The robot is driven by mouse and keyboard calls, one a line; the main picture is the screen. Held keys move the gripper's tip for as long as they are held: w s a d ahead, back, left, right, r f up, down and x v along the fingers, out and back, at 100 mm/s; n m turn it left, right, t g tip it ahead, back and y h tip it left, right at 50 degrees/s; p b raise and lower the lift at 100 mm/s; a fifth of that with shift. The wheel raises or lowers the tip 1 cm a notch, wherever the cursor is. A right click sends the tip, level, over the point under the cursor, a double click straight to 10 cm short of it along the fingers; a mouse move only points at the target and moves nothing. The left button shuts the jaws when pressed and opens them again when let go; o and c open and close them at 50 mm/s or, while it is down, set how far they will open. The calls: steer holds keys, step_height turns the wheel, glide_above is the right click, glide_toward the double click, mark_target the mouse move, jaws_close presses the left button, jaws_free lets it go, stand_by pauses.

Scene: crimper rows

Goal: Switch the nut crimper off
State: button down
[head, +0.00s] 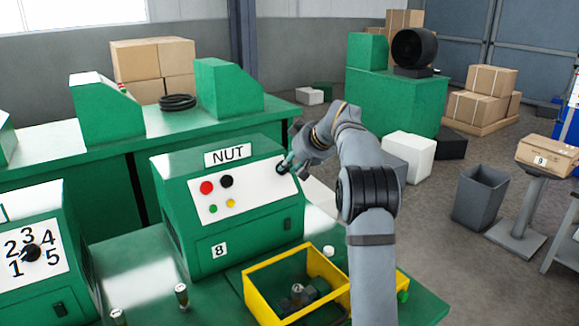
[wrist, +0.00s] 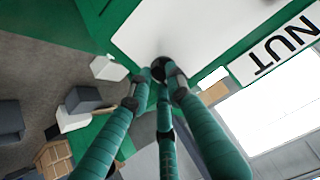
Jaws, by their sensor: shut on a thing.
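The nut crimper (head: 180,168) is a green machine with a NUT sign (head: 228,154) and a white sloped panel (head: 252,190). The panel bears a red button (head: 206,188), a black button (head: 226,181), a small green one and a yellow one. My gripper (head: 283,167) is at the panel's upper right. In the wrist view its fingers (wrist: 162,78) close around a black knob (wrist: 158,64) at the panel's edge. The fingers hide most of the knob, so I cannot read its setting. A small dark switch (head: 287,223) sits on the crimper's lower front.
A yellow bin (head: 262,304) with dark parts stands before the crimper, below my arm. Another green machine (head: 42,275) with a numbered dial (head: 31,252) stands at left. Small posts (head: 181,294) stand on the front bench. A green bench (head: 95,190) runs behind.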

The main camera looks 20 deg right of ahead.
stand_by(0.4)
steer(key=c, duration=1.6)
jaws_free()
steer(key=v, duration=1.2)
steer(key=shift+r, duration=0.1)
steer(key=shift+w, duration=0.15)
steer(key=x, duration=1.2)
